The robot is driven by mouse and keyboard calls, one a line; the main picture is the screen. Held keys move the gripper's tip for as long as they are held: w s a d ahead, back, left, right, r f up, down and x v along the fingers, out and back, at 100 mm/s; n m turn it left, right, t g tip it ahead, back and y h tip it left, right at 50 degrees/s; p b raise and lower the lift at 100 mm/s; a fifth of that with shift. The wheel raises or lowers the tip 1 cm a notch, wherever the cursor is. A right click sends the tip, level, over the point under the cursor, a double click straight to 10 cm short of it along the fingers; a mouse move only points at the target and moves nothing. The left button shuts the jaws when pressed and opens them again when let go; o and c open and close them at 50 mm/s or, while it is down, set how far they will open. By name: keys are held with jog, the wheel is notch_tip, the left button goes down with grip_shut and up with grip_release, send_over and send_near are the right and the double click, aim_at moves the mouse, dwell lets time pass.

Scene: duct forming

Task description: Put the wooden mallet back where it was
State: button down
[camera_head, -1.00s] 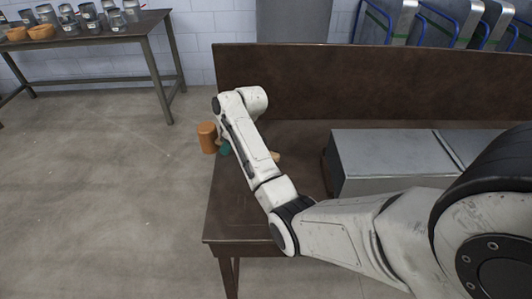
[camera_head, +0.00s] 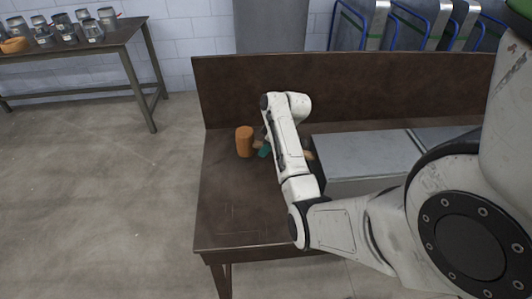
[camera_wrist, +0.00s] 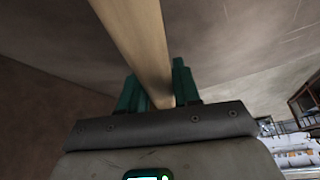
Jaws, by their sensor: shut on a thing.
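The wooden mallet shows its orange-brown cylindrical head (camera_head: 244,141) in the head view, over the left part of the brown workbench (camera_head: 232,205). My gripper (camera_head: 265,151), with teal fingers, is just right of the head, partly hidden by my arm. In the wrist view the pale wooden handle (camera_wrist: 140,38) runs between the teal fingers of my gripper (camera_wrist: 158,90), which is shut on it. The mallet head is out of the wrist view. I cannot tell whether the mallet touches the bench.
A grey sheet-metal duct (camera_head: 360,157) lies on the bench right of my arm. A raised back panel (camera_head: 350,85) runs along the bench's rear. The bench's front left is clear. Another table (camera_head: 90,55) with metal fittings stands at the far left.

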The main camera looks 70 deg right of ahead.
jog(key=shift+f, duration=1.65)
jog(key=shift+f, duration=0.15)
jog(key=c, duration=0.8)
grip_release()
